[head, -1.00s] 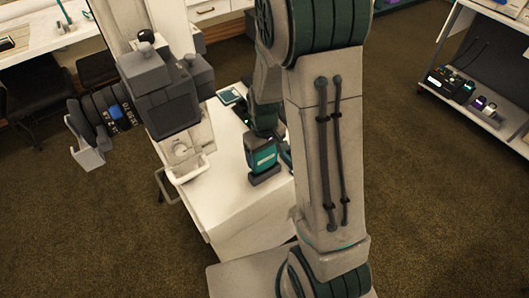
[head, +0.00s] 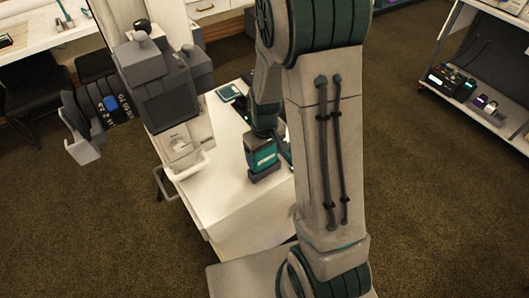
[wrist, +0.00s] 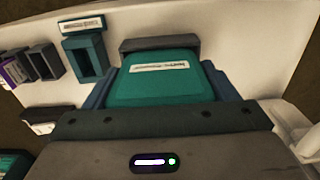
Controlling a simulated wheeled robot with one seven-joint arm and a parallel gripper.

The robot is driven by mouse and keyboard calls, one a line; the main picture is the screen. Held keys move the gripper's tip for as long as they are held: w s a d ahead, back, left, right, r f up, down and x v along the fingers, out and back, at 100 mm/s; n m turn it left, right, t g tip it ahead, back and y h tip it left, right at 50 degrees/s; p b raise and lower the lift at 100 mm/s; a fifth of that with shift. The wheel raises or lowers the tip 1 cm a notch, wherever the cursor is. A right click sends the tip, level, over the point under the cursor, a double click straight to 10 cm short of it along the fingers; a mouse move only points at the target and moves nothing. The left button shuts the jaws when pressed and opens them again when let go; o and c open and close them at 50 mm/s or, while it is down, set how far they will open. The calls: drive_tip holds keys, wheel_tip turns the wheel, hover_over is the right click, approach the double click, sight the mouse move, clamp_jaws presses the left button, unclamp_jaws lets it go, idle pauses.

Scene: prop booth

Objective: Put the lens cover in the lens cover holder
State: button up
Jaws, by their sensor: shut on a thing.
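In the wrist view my gripper (wrist: 160,88) is shut on a teal block with a white label, apparently the lens cover (wrist: 150,90). A dark grey edge shows behind the block, and blue-grey pieces flank it. Its underside is hidden. To its left on the white surface stands a teal open frame with a labelled strip, probably the lens cover holder (wrist: 104,57). The frame and the held block are apart. In the head view my arm hides the fingertips, and I cannot tell whether the teal labelled block low on the arm is part of it.
Grey slotted frames (wrist: 43,64) and a purple-edged piece stand left of the teal frame. A white-topped unit (head: 225,205) carries a large camera rig (head: 168,92) at the left. A shelf unit (head: 505,135) stands at the right. Brown carpet between them is clear.

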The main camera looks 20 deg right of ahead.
drive_tip(key=shift+f, duration=0.1)
drive_tip(key=shift+f+b, duration=0.8)
drive_tip(key=shift+b, duration=0.05)
drive_tip(key=o, duration=0.9)
drive_tip(key=shift+o, duration=0.2)
drive_tip(key=shift+r+p, duration=2.5)
drive_tip(key=shift+r, duration=1)
